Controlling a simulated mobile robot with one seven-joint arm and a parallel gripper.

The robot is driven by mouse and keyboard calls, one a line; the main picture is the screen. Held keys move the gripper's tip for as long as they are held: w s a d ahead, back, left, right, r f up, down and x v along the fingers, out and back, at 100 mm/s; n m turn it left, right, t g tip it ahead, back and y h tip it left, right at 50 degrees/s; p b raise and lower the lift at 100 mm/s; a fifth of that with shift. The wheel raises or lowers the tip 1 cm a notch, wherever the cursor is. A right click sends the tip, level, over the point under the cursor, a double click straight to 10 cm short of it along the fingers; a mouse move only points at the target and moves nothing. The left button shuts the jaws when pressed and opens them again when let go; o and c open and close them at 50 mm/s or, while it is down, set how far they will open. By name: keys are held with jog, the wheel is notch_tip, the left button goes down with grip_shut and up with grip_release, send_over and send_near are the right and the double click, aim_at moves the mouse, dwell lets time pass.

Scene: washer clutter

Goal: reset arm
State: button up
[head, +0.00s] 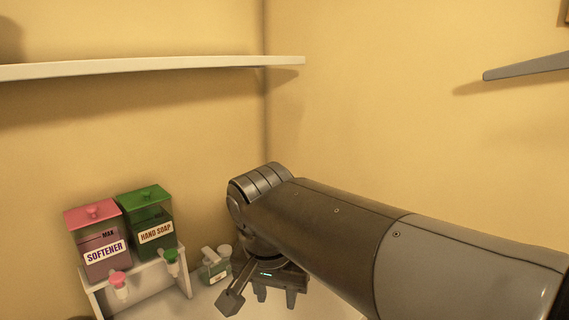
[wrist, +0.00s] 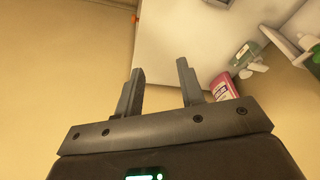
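My gripper (head: 276,296) hangs at the end of my arm, in the lower middle of the head view, above a white surface (head: 325,305). In the wrist view my gripper (wrist: 160,80) shows two dark fingers set wide apart with nothing between them. A small bottle with a green label (head: 216,266) stands just left of my gripper in the head view. In the wrist view a pink item (wrist: 224,86) lies beyond the right finger, apart from it.
A pink softener dispenser (head: 97,240) and a green hand soap dispenser (head: 148,222) sit on a white stand (head: 185,272) at left. A white shelf (head: 150,65) runs along the left wall; a grey shelf (head: 525,67) is at upper right. The corner above my arm is clear.

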jog(key=s+d+f+n+t, duration=0.1)
jog(key=s+d+f, duration=0.2)
jog(key=d, duration=0.5)
jog(key=s+d+f+n+t, duration=0.1)
jog(key=s+d+f, duration=0.2)
jog(key=d, duration=0.6)
jog(key=shift+s+f+n+t+y, duration=0.3)
jog(key=shift+s+f+n+t, duration=0.05)
jog(key=shift+s+n+t, duration=0.05)
